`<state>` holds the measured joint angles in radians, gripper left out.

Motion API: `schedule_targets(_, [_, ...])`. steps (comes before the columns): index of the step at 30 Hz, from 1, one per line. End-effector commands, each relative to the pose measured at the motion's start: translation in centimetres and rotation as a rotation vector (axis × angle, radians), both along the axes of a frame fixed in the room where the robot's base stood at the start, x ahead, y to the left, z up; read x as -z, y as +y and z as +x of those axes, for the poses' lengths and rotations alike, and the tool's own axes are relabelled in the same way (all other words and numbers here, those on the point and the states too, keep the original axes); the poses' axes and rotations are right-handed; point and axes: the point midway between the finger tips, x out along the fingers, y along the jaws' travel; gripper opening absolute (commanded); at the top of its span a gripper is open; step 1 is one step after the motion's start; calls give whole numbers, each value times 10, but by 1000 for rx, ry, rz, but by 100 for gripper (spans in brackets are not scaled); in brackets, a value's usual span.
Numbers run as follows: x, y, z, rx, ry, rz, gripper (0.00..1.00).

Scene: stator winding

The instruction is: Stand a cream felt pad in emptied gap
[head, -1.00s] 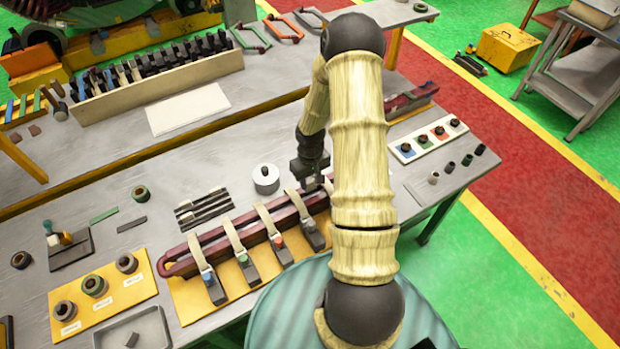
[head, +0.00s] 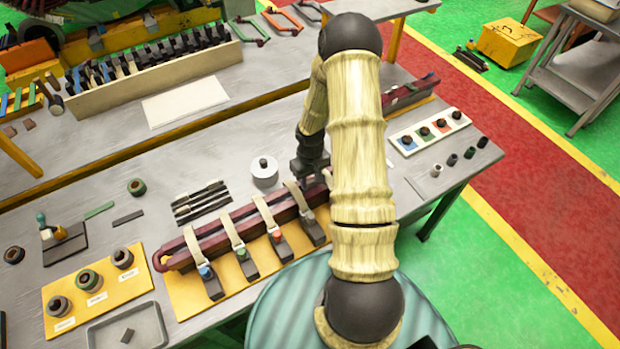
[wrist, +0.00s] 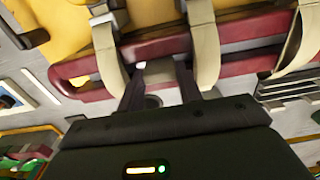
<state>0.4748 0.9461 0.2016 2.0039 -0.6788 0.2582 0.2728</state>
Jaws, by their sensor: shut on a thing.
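The long dark red coil (head: 207,246) lies along the front of the near bench, with several cream straps and dark clamps with coloured knobs across it. I cannot tell how deep the piece sits, and the gap itself is hidden.
A white round weight (head: 264,171) stands just behind the coil. Dark bars (head: 200,200) lie to its left. A yellow board with round parts (head: 97,295) and a grey tray (head: 145,325) are at front left. A white strip with coloured squares (head: 430,132) is at right.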

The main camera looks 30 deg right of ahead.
Motion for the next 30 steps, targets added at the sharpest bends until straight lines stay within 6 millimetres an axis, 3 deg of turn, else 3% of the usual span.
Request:
schedule_targets(4, [0, 0, 0, 0, 0, 0, 14])
schedule_targets(5, [0, 0, 0, 0, 0, 0, 41])
schedule_targets(8, [0, 0, 0, 0, 0, 0, 60])
schedule_targets(20, [-7, 0, 1, 1, -3, 0, 60])
schedule_targets(30, [-55, -1, 1, 2, -5, -2, 60])
